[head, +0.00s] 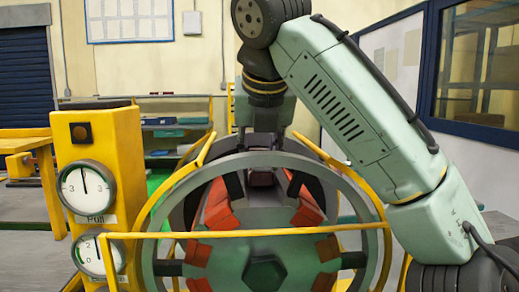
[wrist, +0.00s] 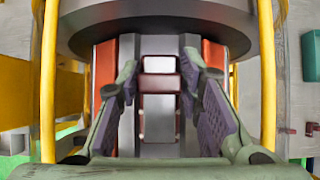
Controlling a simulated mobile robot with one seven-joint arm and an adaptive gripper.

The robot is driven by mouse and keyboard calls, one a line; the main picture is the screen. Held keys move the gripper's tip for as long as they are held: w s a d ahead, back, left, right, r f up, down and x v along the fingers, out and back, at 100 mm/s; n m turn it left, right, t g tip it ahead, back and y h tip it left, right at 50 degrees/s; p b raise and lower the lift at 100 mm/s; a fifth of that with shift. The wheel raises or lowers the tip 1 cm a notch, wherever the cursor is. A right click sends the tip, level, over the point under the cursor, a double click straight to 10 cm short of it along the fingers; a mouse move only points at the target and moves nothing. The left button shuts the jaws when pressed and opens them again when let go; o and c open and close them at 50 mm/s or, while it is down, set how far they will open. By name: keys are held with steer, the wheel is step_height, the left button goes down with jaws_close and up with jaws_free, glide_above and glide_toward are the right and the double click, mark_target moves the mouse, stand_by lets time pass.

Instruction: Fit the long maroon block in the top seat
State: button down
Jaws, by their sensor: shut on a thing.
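The long maroon block (wrist: 160,83) shows in the wrist view as a narrow maroon frame with pale openings, lengthwise between my fingers. My gripper (wrist: 160,95) has a purple-padded finger on each side of it and is shut on it. In the head view, a small maroon end of the block (head: 262,178) shows below my gripper (head: 262,142), at the top of the round stator (head: 265,238). The block is over or in the top seat; how deep it sits is hidden by the ring and my gripper.
Several orange-red blocks (head: 218,204) line other seats of the stator. A grey ring (head: 377,220) and yellow rails (head: 170,190) surround it closely. A yellow post with dials (head: 97,140) stands at left. A dark round flange (wrist: 160,35) overhangs the far end in the wrist view.

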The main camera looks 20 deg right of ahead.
stand_by(0.8)
steer(key=c, duration=1.1)
jaws_free()
steer(key=shift+f, duration=0.1)
steer(key=shift+o, duration=0.2)
